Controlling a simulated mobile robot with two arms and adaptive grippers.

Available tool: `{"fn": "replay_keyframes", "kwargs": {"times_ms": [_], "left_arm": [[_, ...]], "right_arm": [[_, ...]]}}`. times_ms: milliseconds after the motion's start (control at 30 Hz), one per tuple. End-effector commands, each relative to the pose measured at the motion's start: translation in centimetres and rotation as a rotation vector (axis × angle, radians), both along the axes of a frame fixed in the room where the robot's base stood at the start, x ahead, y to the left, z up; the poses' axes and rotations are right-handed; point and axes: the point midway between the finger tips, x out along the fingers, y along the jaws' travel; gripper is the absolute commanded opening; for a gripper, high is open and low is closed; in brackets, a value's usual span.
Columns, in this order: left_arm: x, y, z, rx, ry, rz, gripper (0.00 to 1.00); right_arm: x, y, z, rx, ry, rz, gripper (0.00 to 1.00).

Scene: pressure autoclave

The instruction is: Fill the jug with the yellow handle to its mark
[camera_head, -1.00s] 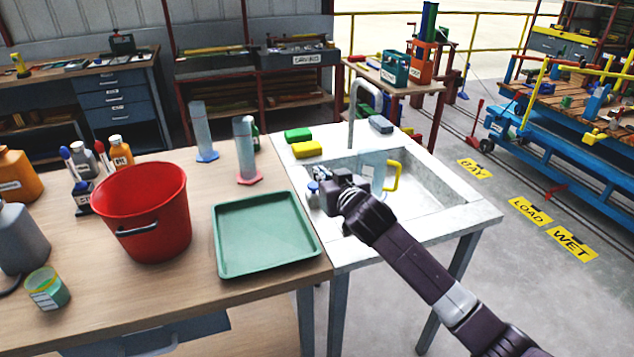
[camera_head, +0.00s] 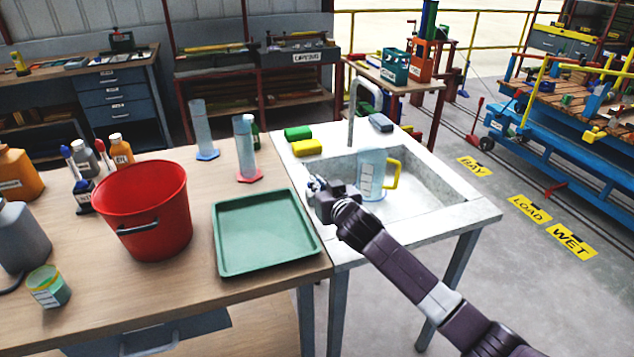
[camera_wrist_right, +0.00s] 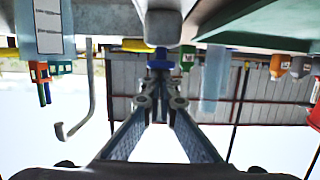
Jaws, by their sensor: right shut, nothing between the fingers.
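The clear jug with the yellow handle (camera_head: 371,176) stands upright in the sink basin, below the curved tap spout (camera_head: 352,110), its handle to the right. It also shows upside down in the wrist view (camera_wrist_right: 40,28), with white label marks on its side. I cannot make out a water level or a stream. My right gripper (camera_head: 316,186) is at the sink's left rim, left of the jug and apart from it. Its fingers are shut and empty. In the wrist view a blue knob (camera_wrist_right: 158,58) shows just beyond the fingertips; contact is unclear. My left gripper is out of view.
A green tray (camera_head: 265,235) and a red bucket (camera_head: 145,215) stand on the wooden bench left of the sink (camera_head: 445,212). Two tall cylinders (camera_head: 202,130) (camera_head: 243,150) stand behind them. Green and yellow sponges (camera_head: 307,147) lie on the back rim.

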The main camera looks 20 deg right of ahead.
Motion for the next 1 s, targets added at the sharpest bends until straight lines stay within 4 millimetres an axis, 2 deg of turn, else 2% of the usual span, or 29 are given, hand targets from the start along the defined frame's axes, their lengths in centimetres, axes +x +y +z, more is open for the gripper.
{"fn": "replay_keyframes", "kwargs": {"times_ms": [33,133,1000], "left_arm": [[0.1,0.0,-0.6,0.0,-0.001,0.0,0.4],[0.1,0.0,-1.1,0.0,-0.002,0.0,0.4],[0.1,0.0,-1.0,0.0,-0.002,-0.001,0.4]], "right_arm": [[-0.1,0.1,-1.2,0.004,0.005,-0.001,0.0],[0.0,0.0,-2.4,0.003,0.005,-0.002,0.0],[-0.3,0.1,-3.1,0.001,0.022,-0.001,0.0]]}}
